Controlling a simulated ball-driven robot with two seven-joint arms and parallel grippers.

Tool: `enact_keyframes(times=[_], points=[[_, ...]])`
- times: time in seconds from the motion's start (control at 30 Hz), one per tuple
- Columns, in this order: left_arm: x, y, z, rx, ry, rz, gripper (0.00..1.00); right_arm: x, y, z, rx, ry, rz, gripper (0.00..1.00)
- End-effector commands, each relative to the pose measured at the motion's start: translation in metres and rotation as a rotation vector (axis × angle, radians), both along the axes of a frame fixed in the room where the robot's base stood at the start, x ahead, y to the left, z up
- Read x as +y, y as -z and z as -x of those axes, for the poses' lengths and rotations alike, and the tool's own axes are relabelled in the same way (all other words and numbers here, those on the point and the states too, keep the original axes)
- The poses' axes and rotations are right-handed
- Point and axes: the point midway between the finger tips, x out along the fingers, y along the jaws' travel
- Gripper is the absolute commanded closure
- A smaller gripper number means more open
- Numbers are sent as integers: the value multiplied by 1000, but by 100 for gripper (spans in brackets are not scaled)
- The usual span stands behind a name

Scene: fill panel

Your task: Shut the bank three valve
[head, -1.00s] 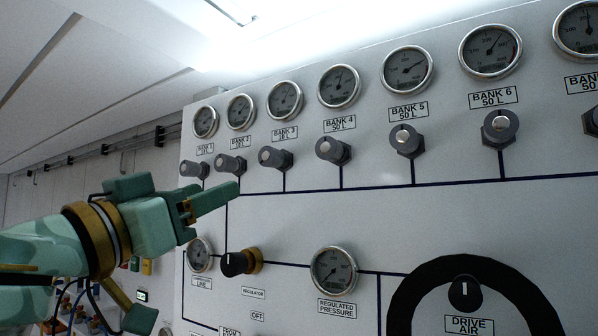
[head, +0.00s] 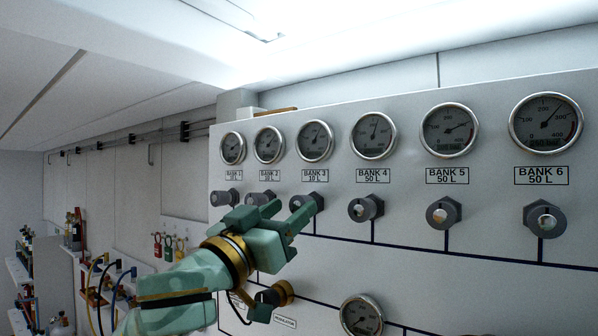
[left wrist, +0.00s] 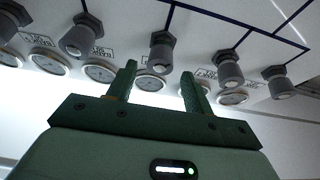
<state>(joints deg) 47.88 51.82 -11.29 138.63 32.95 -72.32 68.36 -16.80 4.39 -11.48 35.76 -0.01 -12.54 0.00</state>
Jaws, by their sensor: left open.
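The bank three valve is a grey knob (head: 317,201) under the BANK 3 label (head: 315,175) on the white panel, partly hidden by my gripper in the head view. My left gripper (head: 291,211) is open and empty, its fingers reaching toward this knob from the lower left. In the left wrist view, which is upside down, a knob that looks like bank three (left wrist: 161,54) stands just beyond and between the two fingertips (left wrist: 158,70). I cannot tell whether they touch it. My right gripper is not in view.
The bank two knob (head: 258,197) and bank one knob (head: 224,198) sit close on the left. The bank four knob (head: 366,208) is on the right. A black regulator knob (head: 266,302) stands out below my wrist. Gauges line the panel above.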

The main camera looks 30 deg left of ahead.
Motion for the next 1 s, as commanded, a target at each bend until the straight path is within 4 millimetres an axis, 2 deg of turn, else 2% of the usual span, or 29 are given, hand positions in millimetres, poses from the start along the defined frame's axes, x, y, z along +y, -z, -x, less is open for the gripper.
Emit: enact_keyframes(times=[0.1,0.2,0.57,0.6,0.73,0.77,1.0], points=[[-2,-9,-19,1,-1,1,49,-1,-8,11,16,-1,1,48],[-3,-11,-29,1,0,0,49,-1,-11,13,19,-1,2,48],[-3,-12,-35,0,1,-1,49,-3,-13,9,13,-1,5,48],[-3,-12,-35,0,1,-1,54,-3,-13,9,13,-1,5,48],[-3,-12,-35,0,1,-1,90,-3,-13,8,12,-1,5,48],[-3,-12,-35,0,1,-1,93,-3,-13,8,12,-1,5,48],[-3,-12,-35,0,-1,-12,93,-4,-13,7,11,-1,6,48]])
